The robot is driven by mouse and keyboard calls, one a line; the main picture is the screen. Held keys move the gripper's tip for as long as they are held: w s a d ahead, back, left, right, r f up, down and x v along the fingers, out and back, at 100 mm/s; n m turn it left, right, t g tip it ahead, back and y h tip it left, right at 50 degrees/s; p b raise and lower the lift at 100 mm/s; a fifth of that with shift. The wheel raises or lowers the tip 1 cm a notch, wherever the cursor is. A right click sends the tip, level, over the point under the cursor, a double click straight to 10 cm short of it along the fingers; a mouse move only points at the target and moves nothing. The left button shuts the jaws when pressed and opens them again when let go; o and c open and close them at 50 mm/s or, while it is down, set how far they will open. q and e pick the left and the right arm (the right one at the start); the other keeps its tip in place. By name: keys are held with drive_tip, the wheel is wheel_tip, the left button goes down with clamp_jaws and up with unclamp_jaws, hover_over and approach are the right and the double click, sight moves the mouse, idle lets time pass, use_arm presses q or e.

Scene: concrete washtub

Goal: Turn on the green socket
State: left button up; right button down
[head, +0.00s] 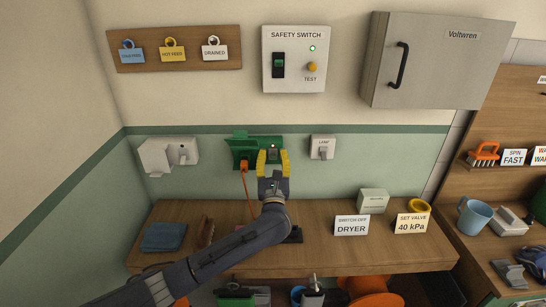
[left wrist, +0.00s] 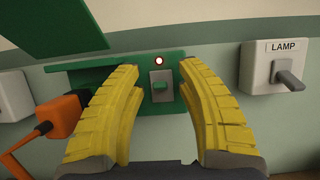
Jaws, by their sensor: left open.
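The green socket (head: 244,148) is on the wall above the wooden bench, with its green cover lifted and an orange plug (head: 244,165) in it. In the left wrist view, the socket's rocker switch (left wrist: 161,88) sits on a grey plate, with a small red-rimmed light (left wrist: 159,61) above it. My left gripper (head: 272,157) is open, its yellow fingers in front of the socket's right part. In the left wrist view the fingers (left wrist: 160,95) stand on either side of the switch. I cannot tell if they touch the panel. My right gripper is not in view.
A lamp switch (head: 322,148) is on the wall to the right, and a white socket (head: 170,155) to the left. The safety switch box (head: 294,60) hangs above. A small box (head: 373,201) and sign cards stand on the bench (head: 300,258).

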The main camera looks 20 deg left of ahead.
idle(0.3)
use_arm(q)
clamp_jaws()
idle(0.3)
